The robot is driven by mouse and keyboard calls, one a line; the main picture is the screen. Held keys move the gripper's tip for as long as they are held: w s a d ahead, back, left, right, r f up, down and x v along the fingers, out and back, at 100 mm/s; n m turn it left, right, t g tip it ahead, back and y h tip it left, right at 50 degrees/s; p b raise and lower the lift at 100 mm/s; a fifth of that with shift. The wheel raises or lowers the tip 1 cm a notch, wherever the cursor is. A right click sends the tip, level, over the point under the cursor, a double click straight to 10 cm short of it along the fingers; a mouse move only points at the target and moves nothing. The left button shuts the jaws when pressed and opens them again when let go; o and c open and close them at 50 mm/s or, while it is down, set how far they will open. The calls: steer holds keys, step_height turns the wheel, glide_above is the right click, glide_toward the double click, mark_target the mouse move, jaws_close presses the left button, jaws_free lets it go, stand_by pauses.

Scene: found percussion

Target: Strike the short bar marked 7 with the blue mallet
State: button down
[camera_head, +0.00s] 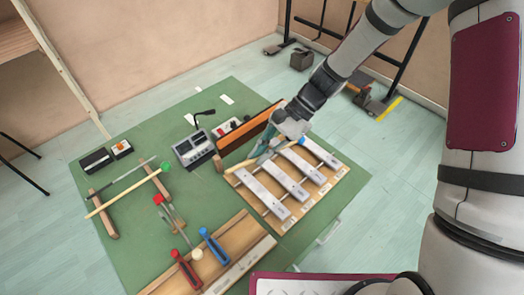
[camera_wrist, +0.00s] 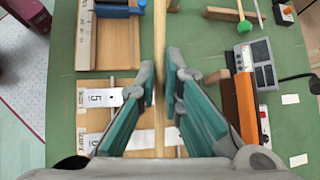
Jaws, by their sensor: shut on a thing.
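A wooden board holds several grey metal bars (camera_head: 283,177), with number labels along its right edge. In the wrist view, a bar labelled 5 (camera_wrist: 97,97) lies nearest the tool tray, and another label (camera_wrist: 92,141) sits below it. I cannot make out a 7 in either view. My gripper (camera_head: 262,152) is above the far left ends of the bars. In the wrist view, its teal fingers (camera_wrist: 161,100) are shut on a pale wooden mallet stick (camera_wrist: 160,45).
A green-headed stick (camera_head: 165,167) and a red-headed stick (camera_head: 158,199) lie at left. A wooden tray (camera_head: 237,262) with blue-handled (camera_head: 213,246) and red-handled (camera_head: 186,269) tools is in front. A grey device (camera_head: 193,150) and an upright orange board (camera_head: 247,129) stand behind, close to my gripper.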

steer(key=shift+f, duration=0.1)
step_height(320, 180, down, 6)
steer(key=w+d+g+y+b, duration=0.1)
steer(key=w+g+y+b, duration=0.1)
steer(key=b, duration=0.3)
steer(key=shift+t+h, duration=0.3)
steer(key=r+p, duration=0.1)
steer(key=r, duration=0.1)
steer(key=r+p, duration=0.1)
steer(key=r, duration=0.1)
steer(key=s+r+p, duration=0.1)
steer(key=r, duration=0.2)
steer(key=shift+d+r, duration=0.1)
steer(key=shift+d, duration=0.05)
steer(key=shift+w+f, duration=0.2)
